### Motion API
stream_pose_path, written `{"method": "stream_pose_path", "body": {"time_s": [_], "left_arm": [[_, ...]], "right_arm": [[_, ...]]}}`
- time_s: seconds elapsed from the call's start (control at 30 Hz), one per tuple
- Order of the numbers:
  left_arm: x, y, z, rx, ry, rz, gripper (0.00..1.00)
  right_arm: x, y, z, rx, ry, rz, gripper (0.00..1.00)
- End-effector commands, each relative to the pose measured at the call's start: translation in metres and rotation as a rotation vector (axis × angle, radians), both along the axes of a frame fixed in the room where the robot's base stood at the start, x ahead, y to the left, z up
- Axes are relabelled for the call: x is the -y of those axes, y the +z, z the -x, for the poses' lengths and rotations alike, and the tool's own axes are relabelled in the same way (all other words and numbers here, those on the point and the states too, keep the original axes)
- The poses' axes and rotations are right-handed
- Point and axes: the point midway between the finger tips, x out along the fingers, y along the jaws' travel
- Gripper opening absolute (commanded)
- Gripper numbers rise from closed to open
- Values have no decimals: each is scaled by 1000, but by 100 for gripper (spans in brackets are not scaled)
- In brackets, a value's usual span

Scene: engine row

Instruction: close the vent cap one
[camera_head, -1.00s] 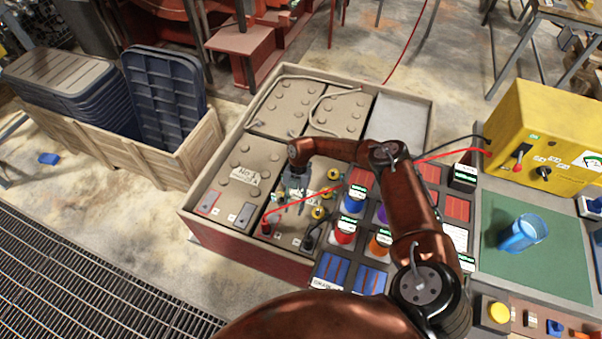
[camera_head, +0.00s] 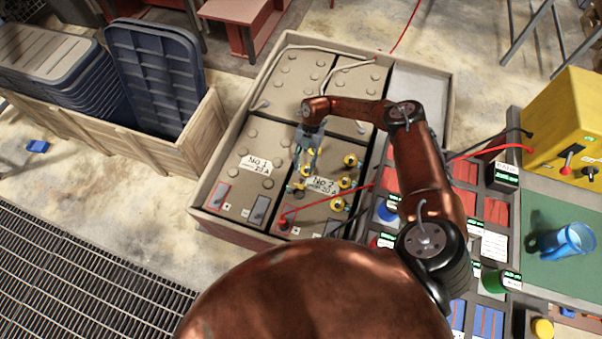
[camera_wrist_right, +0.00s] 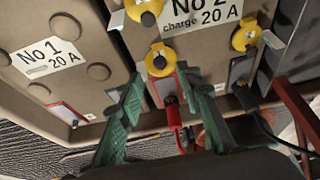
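Battery No. 2 (camera_head: 316,205) has several yellow vent caps in two columns. Caps of the right column (camera_head: 346,183) show clearly; the left column is partly hidden by my right gripper. My right gripper (camera_head: 302,178) hangs above that left column. In the right wrist view its green fingers (camera_wrist_right: 165,100) stand apart with nothing gripped. A yellow cap with a dark round centre (camera_wrist_right: 160,60) shows beyond and between them. Further yellow caps show at the top (camera_wrist_right: 140,8) and right (camera_wrist_right: 246,34). I cannot tell which is vent cap one. My left gripper is not in view.
A red clamp (camera_head: 284,222) with a red cable sits at the battery's near end, close to the fingers. A crate (camera_head: 200,140) with blue lids stands left.

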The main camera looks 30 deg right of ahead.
Motion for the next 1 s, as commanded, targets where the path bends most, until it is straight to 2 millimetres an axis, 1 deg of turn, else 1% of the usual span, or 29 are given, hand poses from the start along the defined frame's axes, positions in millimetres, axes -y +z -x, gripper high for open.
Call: {"method": "stream_pose_path", "body": {"time_s": [0.03, 0.1, 0.2, 0.3, 0.4, 0.63, 1.0], "left_arm": [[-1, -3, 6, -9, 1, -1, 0], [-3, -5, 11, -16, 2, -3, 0], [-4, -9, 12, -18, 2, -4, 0], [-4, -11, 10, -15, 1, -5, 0], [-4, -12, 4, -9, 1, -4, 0], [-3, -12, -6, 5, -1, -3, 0], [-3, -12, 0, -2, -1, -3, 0]], "right_arm": [[-3, -10, 3, -3, 1, 0, 33], [-6, -21, 6, -3, 1, 0, 33], [-11, -37, 10, -3, 2, 0, 33], [-15, -47, 12, -2, 2, 0, 33], [-17, -51, 13, 0, 2, 0, 33], [-18, -51, 12, 1, 4, 0, 33], [-18, -51, 12, 1, 4, 0, 7]]}}
